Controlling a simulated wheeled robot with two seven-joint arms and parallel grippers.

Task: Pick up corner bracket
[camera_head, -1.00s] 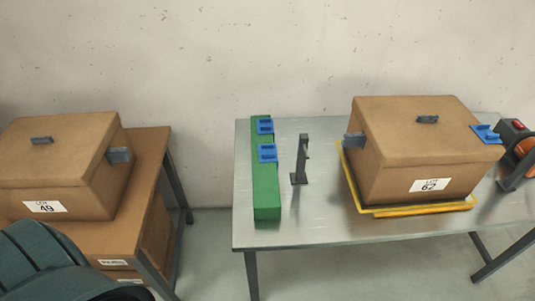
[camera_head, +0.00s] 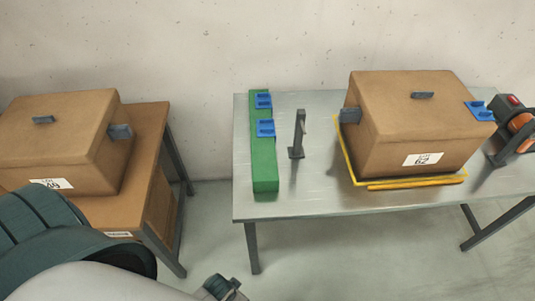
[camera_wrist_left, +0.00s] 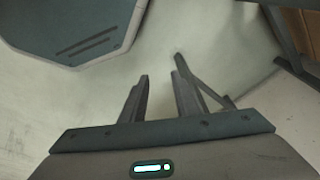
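Two blue corner brackets sit on top of the long green block: one at the far end (camera_head: 263,101) and one nearer (camera_head: 265,128). My left arm comes in at the lower left of the head view. What looks like the end of it shows at the bottom edge, well below the table and apart from the brackets. In the left wrist view my left gripper (camera_wrist_left: 161,76) has its fingers apart with nothing between them. My right gripper is not in view.
The green block (camera_head: 264,173) and a dark upright post (camera_head: 298,134) stand on the metal table (camera_head: 320,199). The carton rests in a yellow frame (camera_head: 415,184). An orange and black device (camera_head: 518,124) is at the right. Another carton (camera_head: 62,141) sits on a brown stand at the left.

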